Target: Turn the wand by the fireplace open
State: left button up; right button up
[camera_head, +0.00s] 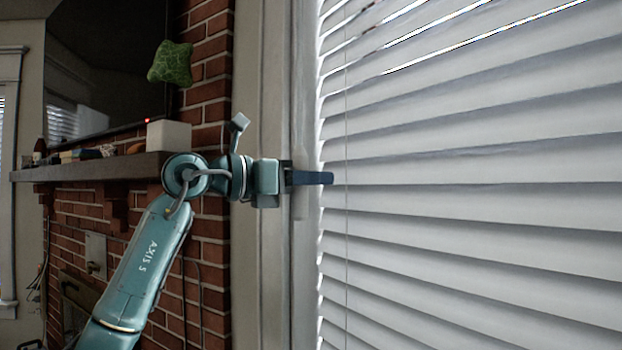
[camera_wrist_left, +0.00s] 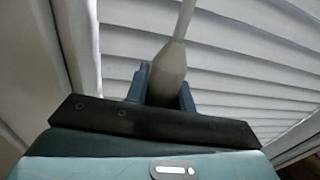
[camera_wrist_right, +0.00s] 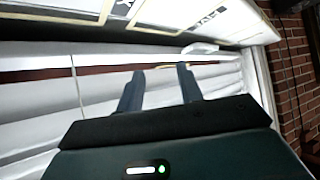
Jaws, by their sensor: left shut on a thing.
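The wand (camera_wrist_left: 168,75) is a pale rod with a thicker lower end, seen in the left wrist view. My left gripper (camera_wrist_left: 162,88) is shut on that thick end, with one finger on each side. In the head view my left gripper (camera_head: 328,178) reaches right, in front of the blind's left edge; the wand cannot be made out clearly there. The white blind (camera_head: 480,210) has tilted slats that overlap over most of its height, with bright gaps near the top. My right gripper (camera_wrist_right: 160,82) is open and empty in the right wrist view, with blind slats behind it.
The window frame (camera_head: 270,100) stands close behind my left wrist. The brick fireplace (camera_head: 210,270) and its mantel (camera_head: 90,170) are to the left. A white box (camera_head: 168,136) and a green cushion-like thing (camera_head: 171,63) are at the mantel's right end.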

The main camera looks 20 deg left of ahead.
pick_arm(q)
jog(key=shift+s+d+m+g+h+p, duration=0.2)
jog(key=shift+m+g+h+p, duration=0.25)
jog(key=shift+m+g+h, duration=1.15)
jog(key=shift+s+d+m+g+h+p, duration=0.1)
jog(key=shift+s+m+g+h+p, duration=0.5)
jog(key=shift+m+g, duration=1.8)
jog(key=shift+d+m+g+h+p, duration=0.1)
jog(key=shift+m+g+h+p, duration=0.15)
jog(key=shift+m+g+h, duration=1.8)
jog(key=shift+n+g+y, duration=0.75)
jog(key=shift+g, duration=0.5)
jog(key=o, duration=1)
jog(key=shift+a, duration=3.8)
